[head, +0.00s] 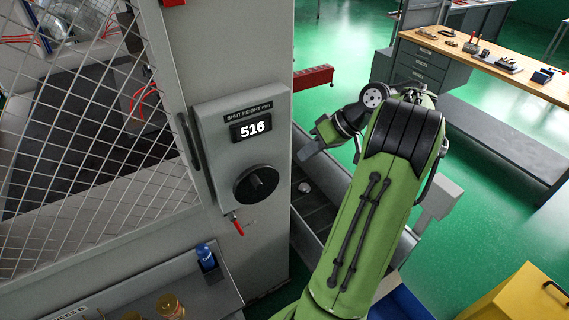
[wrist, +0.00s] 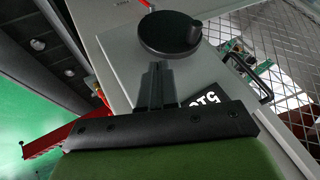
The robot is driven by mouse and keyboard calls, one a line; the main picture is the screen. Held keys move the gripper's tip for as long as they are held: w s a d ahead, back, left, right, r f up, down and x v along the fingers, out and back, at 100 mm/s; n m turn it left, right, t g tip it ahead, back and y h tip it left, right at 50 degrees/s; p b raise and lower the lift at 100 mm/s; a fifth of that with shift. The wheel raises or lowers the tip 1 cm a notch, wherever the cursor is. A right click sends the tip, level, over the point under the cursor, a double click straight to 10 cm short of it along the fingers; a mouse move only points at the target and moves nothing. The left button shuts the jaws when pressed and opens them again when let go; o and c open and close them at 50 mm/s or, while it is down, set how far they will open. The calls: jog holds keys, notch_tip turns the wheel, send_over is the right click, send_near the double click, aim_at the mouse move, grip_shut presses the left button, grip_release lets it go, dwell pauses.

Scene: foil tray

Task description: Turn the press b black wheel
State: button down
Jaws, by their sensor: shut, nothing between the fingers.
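The black wheel (head: 256,185) is a round dial with a raised handle, on the front of a grey control box (head: 215,125). The box's display (head: 251,130) reads 516 under the label SHUT HEIGHT MM. In the wrist view the wheel (wrist: 165,35) appears upside down, its stubby handle (wrist: 193,32) toward the right. My gripper (wrist: 159,68) is shut and empty, its tips just short of the wheel's rim in that picture. I cannot tell whether they touch it.
A wire mesh guard (head: 85,150) is left of the box. A red-handled lever (head: 237,224) hangs under the wheel. A blue-capped item (head: 206,257) stands on the ledge below. A red bar (head: 314,77) is behind my arm; a workbench (head: 500,65) is at the back right.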

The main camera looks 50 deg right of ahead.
aim_at(267, 174)
jog(key=w+a+f+b, duration=0.1)
jog(key=w+a+f, duration=0.2)
jog(key=w+a+f+b, duration=0.2)
jog(key=w+a+f, duration=0.1)
jog(key=a, duration=0.1)
jog(key=shift+w+f, duration=0.15)
jog(key=shift+f, duration=0.1)
jog(key=shift+a, duration=0.15)
jog(key=shift+w+a+r+g+h+b, duration=0.15)
jog(key=shift+a+g+h+b, duration=0.2)
jog(key=shift+h+b, duration=0.7)
